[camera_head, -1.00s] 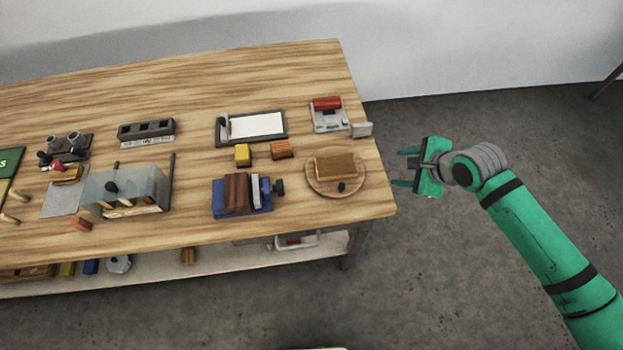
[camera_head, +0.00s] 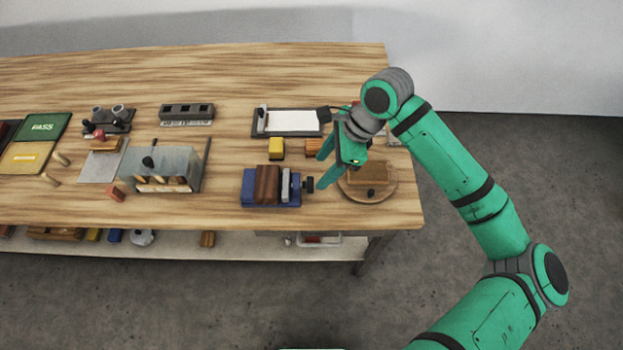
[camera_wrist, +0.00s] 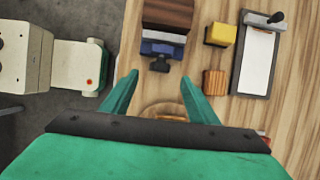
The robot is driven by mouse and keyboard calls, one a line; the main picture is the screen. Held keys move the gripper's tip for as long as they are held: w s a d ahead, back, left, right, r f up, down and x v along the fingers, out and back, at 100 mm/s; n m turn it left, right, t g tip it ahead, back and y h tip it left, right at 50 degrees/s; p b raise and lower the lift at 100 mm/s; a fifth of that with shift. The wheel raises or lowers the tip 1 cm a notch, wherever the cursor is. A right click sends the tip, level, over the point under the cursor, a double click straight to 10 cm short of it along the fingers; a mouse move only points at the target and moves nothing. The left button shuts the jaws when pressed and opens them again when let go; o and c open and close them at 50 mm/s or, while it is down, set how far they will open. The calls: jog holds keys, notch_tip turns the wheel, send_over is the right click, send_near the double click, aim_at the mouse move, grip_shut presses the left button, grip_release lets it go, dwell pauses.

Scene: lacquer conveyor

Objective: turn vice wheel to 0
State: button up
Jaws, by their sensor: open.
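The vice has a blue base (camera_head: 262,203), with a brown wooden block (camera_head: 268,184) between its jaws. Its dark wheel (camera_head: 309,184) is on the right side of the vice in the head view. My gripper (camera_head: 322,170) is open and empty, with its fingers beside the wheel in that view. In the wrist view, the wheel (camera_wrist: 160,65) lies ahead of and between the two spread fingertips, apart from them. The blue base (camera_wrist: 162,49) and wooden block (camera_wrist: 168,14) show beyond it. Any number or mark on the wheel is too small to read.
A round wooden board (camera_head: 384,193) with a block lies right of the vice, partly under my gripper. A yellow block (camera_head: 276,149) and an orange-brown block (camera_head: 313,147) stand behind the vice. A clipboard-like tray (camera_head: 258,133) is farther back. Bare tabletop (camera_head: 225,215) lies left of the vice.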

aim_at(301, 185)
jog(key=x, duration=0.7)
jog(key=shift+a+f, duration=0.1)
jog(key=shift+f, duration=0.3)
jog(key=c, duration=1)
